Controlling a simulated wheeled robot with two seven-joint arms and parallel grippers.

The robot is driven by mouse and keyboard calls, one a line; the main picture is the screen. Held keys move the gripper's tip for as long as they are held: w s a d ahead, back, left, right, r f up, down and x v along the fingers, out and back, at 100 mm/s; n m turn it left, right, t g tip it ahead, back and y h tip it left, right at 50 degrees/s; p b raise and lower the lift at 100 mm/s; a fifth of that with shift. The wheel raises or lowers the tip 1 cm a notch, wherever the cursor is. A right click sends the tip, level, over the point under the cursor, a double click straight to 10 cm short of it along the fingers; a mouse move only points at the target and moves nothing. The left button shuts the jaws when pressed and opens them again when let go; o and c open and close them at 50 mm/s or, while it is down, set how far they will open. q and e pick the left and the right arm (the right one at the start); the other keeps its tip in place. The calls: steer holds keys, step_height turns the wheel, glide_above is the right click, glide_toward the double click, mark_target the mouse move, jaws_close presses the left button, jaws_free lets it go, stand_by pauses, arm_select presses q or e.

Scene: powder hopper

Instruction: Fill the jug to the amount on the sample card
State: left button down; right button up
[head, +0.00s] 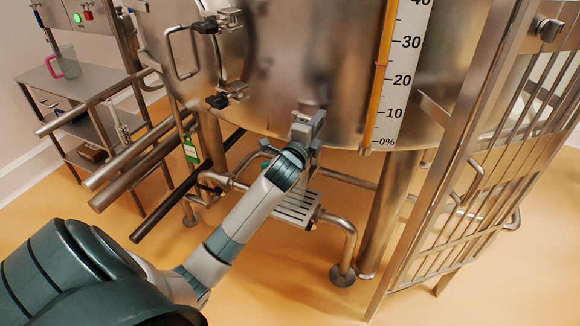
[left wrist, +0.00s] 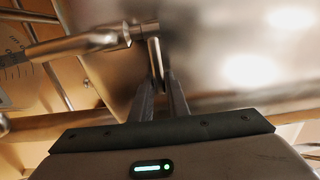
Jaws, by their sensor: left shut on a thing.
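My left gripper (head: 306,128) reaches the underside of the steel hopper (head: 285,75). In the left wrist view its two fingers (left wrist: 161,82) are closed on a short steel handle (left wrist: 155,52) that joins a horizontal metal fitting (left wrist: 108,40). In the head view the gripper and wrist hide most of this handle. A clear jug with a pink handle (head: 68,62) stands on the side table at the upper left. A green and white tag (head: 190,149) hangs below the hopper; its writing is too small to read. My right gripper is out of view.
A slatted steel shelf (head: 296,208) sits under the hopper. A percent scale (head: 398,90) with an orange column stands on the hopper's front. A barred steel gate (head: 500,150) stands at the right. Steel rails (head: 135,165) jut out at the left. The front floor is clear.

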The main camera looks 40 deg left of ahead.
arm_select(q)
steer(key=shift+p+v, duration=0.3)
steer(key=shift+v, duration=0.5)
steer(key=shift+a+f, duration=0.1)
steer(key=shift+s, duration=0.1)
steer(key=shift+s+a+p, duration=0.1)
steer(key=shift+s+p, duration=0.35)
steer(key=shift+s, duration=0.35)
